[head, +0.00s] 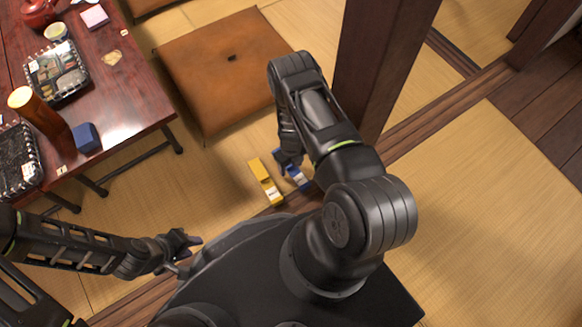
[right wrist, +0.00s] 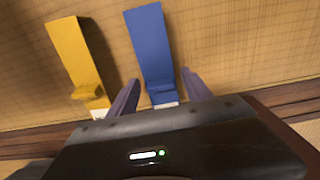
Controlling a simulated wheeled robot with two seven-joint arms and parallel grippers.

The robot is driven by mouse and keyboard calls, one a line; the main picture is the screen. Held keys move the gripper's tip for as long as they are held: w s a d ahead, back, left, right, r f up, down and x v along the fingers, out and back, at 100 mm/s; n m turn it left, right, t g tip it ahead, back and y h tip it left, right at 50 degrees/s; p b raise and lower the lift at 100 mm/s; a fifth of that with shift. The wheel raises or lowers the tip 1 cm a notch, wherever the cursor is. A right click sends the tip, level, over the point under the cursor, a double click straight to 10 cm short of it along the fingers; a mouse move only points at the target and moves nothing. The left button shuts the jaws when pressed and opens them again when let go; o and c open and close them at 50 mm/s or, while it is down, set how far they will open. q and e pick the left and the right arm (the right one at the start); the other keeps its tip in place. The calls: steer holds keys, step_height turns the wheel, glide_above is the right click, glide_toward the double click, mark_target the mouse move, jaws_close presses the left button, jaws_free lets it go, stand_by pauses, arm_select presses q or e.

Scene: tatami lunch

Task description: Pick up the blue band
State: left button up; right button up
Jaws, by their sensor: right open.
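The blue band (right wrist: 149,45) lies flat on the tatami in the right wrist view, with a white end near my gripper. It also shows in the head view (head: 297,177), partly covered by my right gripper (head: 288,160). In the right wrist view my right gripper (right wrist: 158,92) is open, its two fingers on either side of the blue band's near end. I cannot tell whether they touch it. My left gripper (head: 186,253) is at the lower left of the head view, away from the band; its jaw state is unclear.
A yellow band (head: 265,181) lies just left of the blue one. A brown cushion (head: 215,65) lies beyond them. A wooden post (head: 378,70) stands close to my right arm. A low table (head: 135,105) with lunch boxes is at the upper left. Tatami at right is clear.

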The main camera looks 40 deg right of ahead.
steer(key=shift+c, duration=0.2)
steer(key=c, duration=0.7)
steer(key=shift+r, duration=0.15)
steer(key=shift+c, duration=0.2)
step_height(320, 180, up, 10)
steer(key=p, duration=0.4)
